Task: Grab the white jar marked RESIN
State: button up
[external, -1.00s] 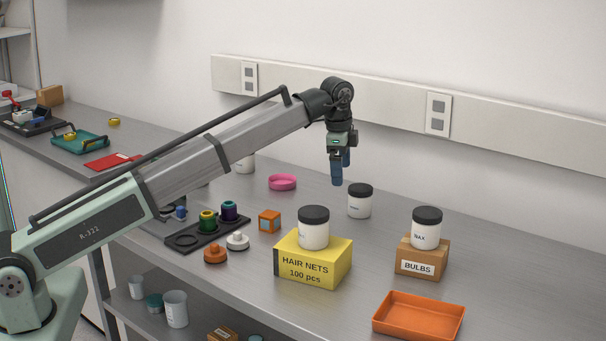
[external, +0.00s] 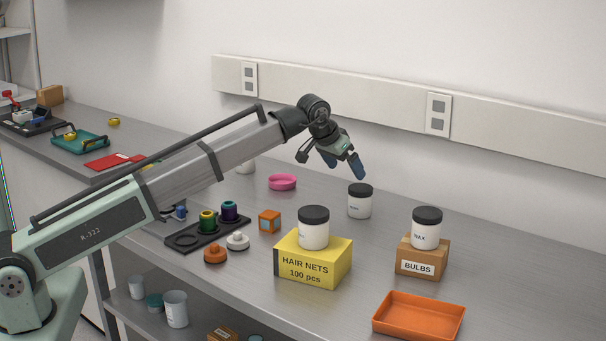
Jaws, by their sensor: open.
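Several white jars are in view, and I cannot read RESIN on any of them. One black-lidded jar (external: 314,234) stands on the yellow HAIR NETS box (external: 312,262). Another black-lidded jar (external: 359,206) stands on the bench behind it. A third jar (external: 426,234), which seems to read WAX, stands on the brown BULBS box (external: 421,262). A further white jar (external: 245,166) is mostly hidden behind my arm. My gripper (external: 345,165) is open and empty, tilted down to the right, above and behind the bench jar in the picture, apart from it.
An orange tray (external: 418,318) lies at the front right. A pink dish (external: 282,182) lies behind a small orange box (external: 269,221). A black holder (external: 207,235) with coloured pieces, an orange knob (external: 215,254) and a white knob (external: 237,241) are left of the yellow box. A wall rail (external: 330,94) runs behind.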

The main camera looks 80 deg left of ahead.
aim_at(358, 189)
jog(key=x, duration=1.2)
jog(key=shift+w+d+f, duration=0.1)
jog(key=shift+d, duration=0.05)
jog(key=c, duration=1.1)
